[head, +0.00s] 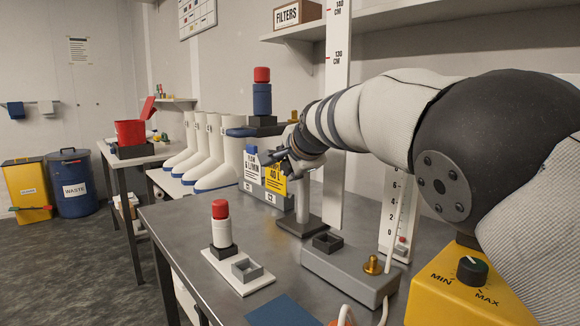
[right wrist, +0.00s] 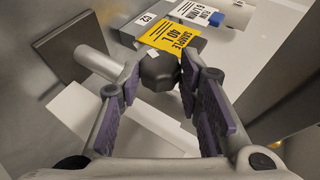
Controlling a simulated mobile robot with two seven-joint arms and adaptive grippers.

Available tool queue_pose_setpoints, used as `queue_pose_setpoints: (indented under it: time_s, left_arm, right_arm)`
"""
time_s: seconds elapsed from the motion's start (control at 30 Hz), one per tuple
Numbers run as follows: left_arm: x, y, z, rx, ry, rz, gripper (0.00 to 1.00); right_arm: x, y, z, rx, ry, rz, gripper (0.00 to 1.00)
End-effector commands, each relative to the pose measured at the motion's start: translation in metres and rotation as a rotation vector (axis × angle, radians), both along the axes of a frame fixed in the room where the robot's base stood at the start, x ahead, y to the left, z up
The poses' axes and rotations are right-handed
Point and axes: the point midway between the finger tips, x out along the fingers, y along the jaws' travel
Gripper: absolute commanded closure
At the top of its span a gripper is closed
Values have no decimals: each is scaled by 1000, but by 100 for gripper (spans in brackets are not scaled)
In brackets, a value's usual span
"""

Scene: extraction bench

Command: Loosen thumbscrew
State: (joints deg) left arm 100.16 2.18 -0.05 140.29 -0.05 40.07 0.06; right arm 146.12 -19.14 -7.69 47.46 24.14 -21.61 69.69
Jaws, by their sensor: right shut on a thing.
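My right gripper (head: 290,158) reaches in from the right in the head view, at the upper part of a stand with a metal post (head: 303,200) on a dark base (head: 300,226). In the right wrist view my right gripper (right wrist: 162,72) has its purple-padded fingers on both sides of a dark faceted knob (right wrist: 160,70), which looks like the thumbscrew, and is shut on it. The fingers hide the knob in the head view. The stand's post (right wrist: 98,64) and base (right wrist: 66,46) also show in the wrist view. My left gripper is not in view.
A yellow "SAMPLE 40 L" card (head: 274,178) hangs close to the gripper. A grey box with a brass knob (head: 372,264) and a yellow MIN/MAX dial box (head: 465,285) stand right. A red-capped bottle (head: 221,225) stands front left. Bare bench top (head: 175,222) lies left.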

Motion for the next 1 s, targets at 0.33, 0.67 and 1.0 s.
queue_pose_setpoints:
  time_s: [0.33,0.67,1.0]
  left_arm:
    - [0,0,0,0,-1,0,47]
    - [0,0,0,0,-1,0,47]
    - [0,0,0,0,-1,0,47]
  right_arm:
    - [0,-1,2,0,-5,-2,47]
    - [-7,-3,6,2,-3,-3,47]
    - [-58,-12,35,1,-3,-3,47]
